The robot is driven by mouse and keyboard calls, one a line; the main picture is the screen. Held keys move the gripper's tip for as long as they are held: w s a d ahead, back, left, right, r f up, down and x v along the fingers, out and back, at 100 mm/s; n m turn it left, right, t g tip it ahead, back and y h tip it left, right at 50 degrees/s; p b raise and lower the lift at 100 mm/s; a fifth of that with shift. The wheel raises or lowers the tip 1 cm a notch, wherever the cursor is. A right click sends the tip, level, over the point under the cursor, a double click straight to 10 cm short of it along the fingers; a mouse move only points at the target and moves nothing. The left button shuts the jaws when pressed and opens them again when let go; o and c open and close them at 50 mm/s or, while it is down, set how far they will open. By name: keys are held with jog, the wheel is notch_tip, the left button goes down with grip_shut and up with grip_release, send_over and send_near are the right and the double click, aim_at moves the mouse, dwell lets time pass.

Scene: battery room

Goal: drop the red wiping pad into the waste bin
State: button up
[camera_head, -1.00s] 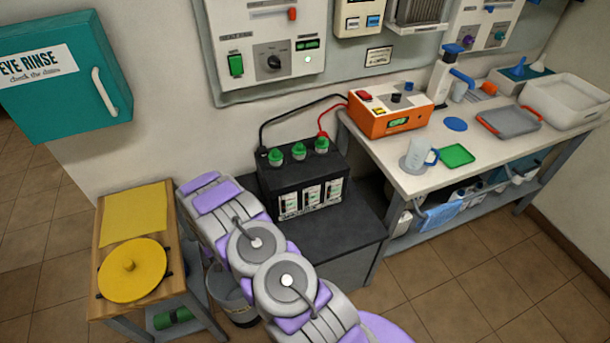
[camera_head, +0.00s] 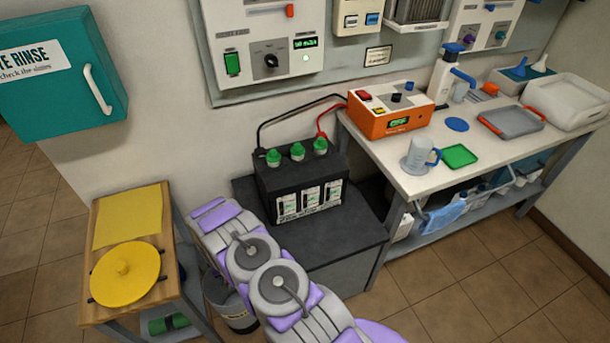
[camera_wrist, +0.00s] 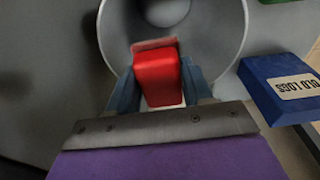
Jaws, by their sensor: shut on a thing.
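The red wiping pad (camera_wrist: 158,75) shows in the wrist view, between the two blue fingers of my gripper (camera_wrist: 161,84). My gripper is shut on it. Behind the pad, the round grey mouth of the waste bin (camera_wrist: 226,38) opens, with a pale round patch inside. The pad overlaps the lower part of the bin mouth in this view; its height above the rim is hard to tell. In the head view the bin (camera_head: 238,313) stands on the floor, partly behind my arm. My gripper and the pad are hidden there.
A blue box (camera_wrist: 284,86) with an upside-down label is right of the bin in the wrist view. A wooden-topped stand (camera_head: 178,265) with a yellow lid (camera_head: 128,275) is left of the bin. A dark cabinet with a black battery (camera_head: 298,185) stands behind.

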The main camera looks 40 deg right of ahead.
jog(key=shift+d+f, duration=0.15)
jog(key=shift+f, duration=0.05)
jog(key=o, duration=1.2)
jog(key=shift+a, duration=0.25)
jog(key=shift+d+r, duration=0.15)
jog(key=shift+r, duration=0.05)
jog(key=r+p, duration=0.1)
jog(key=r, duration=0.4)
jog(key=s+r+p, duration=0.1)
jog(key=r+p, duration=0.1)
jog(key=r, duration=0.4)
jog(key=a+r+p, duration=0.1)
jog(key=r, duration=0.5)
jog(key=shift+s, duration=0.4)
